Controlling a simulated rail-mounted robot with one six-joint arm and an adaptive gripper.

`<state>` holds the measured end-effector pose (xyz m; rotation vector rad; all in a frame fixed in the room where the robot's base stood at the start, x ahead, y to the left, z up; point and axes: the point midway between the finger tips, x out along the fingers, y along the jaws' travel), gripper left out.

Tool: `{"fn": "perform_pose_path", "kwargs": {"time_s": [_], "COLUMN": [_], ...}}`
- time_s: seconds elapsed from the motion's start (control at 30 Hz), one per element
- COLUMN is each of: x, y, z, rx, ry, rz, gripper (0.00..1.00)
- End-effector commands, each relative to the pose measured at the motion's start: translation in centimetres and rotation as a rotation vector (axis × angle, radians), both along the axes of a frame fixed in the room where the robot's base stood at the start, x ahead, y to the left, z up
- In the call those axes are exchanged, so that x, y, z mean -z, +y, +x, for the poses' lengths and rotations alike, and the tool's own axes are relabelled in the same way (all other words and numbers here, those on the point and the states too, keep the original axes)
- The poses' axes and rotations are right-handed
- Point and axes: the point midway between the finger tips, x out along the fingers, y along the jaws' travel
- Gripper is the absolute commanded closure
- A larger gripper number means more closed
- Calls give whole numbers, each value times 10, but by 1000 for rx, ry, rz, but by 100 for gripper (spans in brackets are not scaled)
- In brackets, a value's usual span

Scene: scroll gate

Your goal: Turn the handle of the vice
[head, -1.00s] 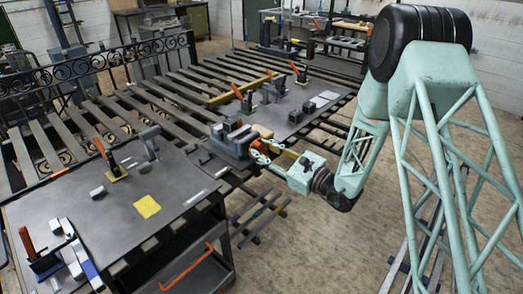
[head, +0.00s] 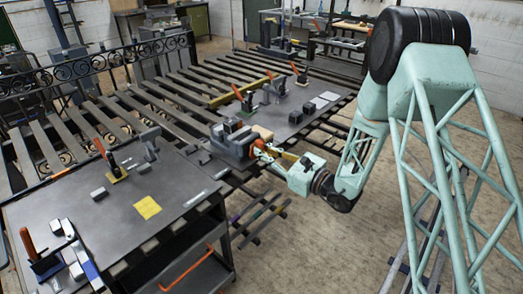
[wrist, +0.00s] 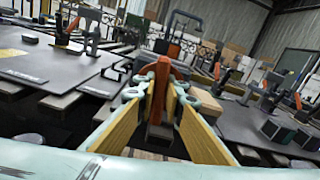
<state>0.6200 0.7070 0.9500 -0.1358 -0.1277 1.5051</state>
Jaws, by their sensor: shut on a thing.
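The grey vice (head: 228,142) sits at the front edge of the slatted table, with its orange handle (head: 257,148) on the side facing my arm. My gripper (head: 268,151) is at the handle, its fingers closed around it. In the wrist view, the reddish-orange handle (wrist: 159,88) stands between the fingertips of my gripper (wrist: 161,95), with the yellow finger pads on both sides.
A dark plate (head: 130,195) with clamps and a yellow square (head: 147,207) lies to the left. Another plate (head: 300,108) with orange-handled clamps lies behind the vice. A scrolled iron gate (head: 110,62) lines the back.

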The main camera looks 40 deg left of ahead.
Motion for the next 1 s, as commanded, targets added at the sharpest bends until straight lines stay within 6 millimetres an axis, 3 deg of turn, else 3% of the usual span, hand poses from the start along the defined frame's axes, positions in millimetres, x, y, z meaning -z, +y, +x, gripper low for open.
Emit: {"fn": "perform_pose_path", "kwargs": {"time_s": [0.5,0.9,0.93,1.0], "x": [0,1,1,1], "y": [-1,-1,-1,-1], "z": [2,2,2,2], "rx": [0,0,0,0], "ry": [264,294,294,294], "rz": [14,17,17,17], "gripper": [100,100,89,83]}}
